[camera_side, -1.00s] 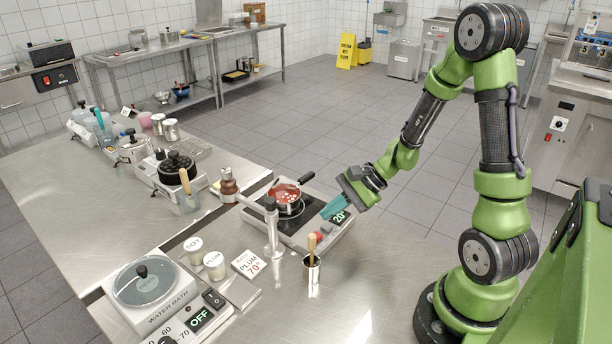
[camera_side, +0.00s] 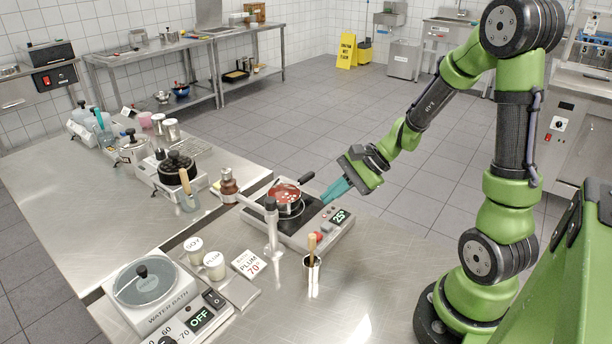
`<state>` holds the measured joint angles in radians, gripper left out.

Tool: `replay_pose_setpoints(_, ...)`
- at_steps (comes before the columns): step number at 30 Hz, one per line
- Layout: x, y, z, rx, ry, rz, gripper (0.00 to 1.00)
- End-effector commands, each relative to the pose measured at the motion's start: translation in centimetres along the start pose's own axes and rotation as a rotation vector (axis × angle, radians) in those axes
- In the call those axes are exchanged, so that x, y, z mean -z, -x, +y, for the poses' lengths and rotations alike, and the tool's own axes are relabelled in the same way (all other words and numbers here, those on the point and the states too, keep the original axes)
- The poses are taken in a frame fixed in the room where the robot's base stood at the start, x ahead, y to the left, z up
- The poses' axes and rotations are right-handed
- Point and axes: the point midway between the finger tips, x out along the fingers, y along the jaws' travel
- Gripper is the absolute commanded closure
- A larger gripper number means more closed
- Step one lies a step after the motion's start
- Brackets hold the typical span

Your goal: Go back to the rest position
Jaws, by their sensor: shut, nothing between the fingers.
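My gripper (camera_side: 330,194), with teal fingers, is shut and empty. It hangs in the air just right of the hotplate (camera_side: 310,238), close to the red-filled pan, with its fingers pointing down and left. My green arm reaches in from the right. The pan (camera_side: 286,197) sits on the hotplate's dark top, its black handle pointing up and right. The hotplate's display (camera_side: 341,216) reads 25.
The water bath (camera_side: 146,290) shows OFF. A PLUM 70° card (camera_side: 249,264) stands nearby. Bare counter (camera_side: 380,280) lies at the right.

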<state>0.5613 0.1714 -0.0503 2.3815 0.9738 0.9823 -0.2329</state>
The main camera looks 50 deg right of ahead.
Motion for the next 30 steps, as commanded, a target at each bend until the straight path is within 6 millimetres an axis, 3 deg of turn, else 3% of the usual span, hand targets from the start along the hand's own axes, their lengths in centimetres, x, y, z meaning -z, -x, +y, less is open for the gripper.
replay_pose_setpoints(5, 0.0, 0.0, 0.0, -0.002, -0.006, 0.001, 1.00)
replay_pose_setpoints(11, -0.7, 0.6, 2.0, -0.109, 0.094, 0.024, 1.00)
replay_pose_setpoints(21, -8.8, 5.8, 3.3, -0.298, 0.836, 0.186, 1.00)
replay_pose_setpoints(27, -13.0, 9.1, 3.0, -0.263, 1.219, 0.302, 1.00)
replay_pose_setpoints(30, -14.7, 10.0, 3.0, -0.224, 1.320, 0.322, 1.00)
